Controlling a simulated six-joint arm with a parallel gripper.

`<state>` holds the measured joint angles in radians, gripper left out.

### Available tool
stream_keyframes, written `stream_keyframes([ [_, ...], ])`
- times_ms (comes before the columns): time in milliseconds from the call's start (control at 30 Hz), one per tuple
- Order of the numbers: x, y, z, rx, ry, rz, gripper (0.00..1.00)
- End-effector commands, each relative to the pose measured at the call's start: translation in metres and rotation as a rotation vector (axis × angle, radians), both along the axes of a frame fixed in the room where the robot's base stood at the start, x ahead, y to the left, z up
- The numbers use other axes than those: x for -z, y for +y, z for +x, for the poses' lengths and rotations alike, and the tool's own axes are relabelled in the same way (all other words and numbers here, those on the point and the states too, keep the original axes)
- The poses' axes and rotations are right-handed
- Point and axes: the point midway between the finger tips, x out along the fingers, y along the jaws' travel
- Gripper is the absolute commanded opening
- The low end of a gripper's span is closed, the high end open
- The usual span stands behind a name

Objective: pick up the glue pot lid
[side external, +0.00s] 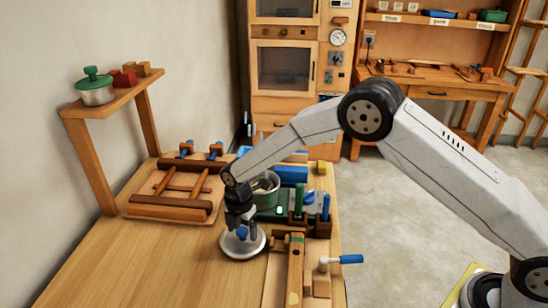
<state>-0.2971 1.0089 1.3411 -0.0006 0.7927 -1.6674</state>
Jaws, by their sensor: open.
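A round silver lid with a blue knob (242,246) lies on the wooden bench, near the middle of the picture. My gripper (241,229) points down directly over it, with its open fingers at the height of the knob. The fingers partly hide the knob, and I cannot tell whether they touch it. An open, lidless green-grey pot (266,198) stands just behind my gripper, partly hidden by my arm. A second pot, silver with a green lid (95,80), sits on the raised shelf at left.
A wooden clamp frame (174,199) lies left of my gripper. A tool rack with green and blue handles (311,207) stands to the right. A long wooden bar (295,268) and a blue-handled tool (345,259) lie at front right. The bench (150,265) is clear at front left.

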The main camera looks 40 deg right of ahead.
Motion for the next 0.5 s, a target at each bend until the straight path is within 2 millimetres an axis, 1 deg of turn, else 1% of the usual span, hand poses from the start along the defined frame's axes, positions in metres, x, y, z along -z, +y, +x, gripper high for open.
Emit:
stream_keyframes([
  [33, 0.005, -0.0002, 0.0001, 0.0, 0.0, 0.0, 0.86],
  [167, 0.0108, -0.0003, 0.0003, 0.001, -0.001, -0.001, 0.86],
  [500, 0.0109, -0.0004, 0.0005, 0.0, -0.002, 0.0, 0.86],
])
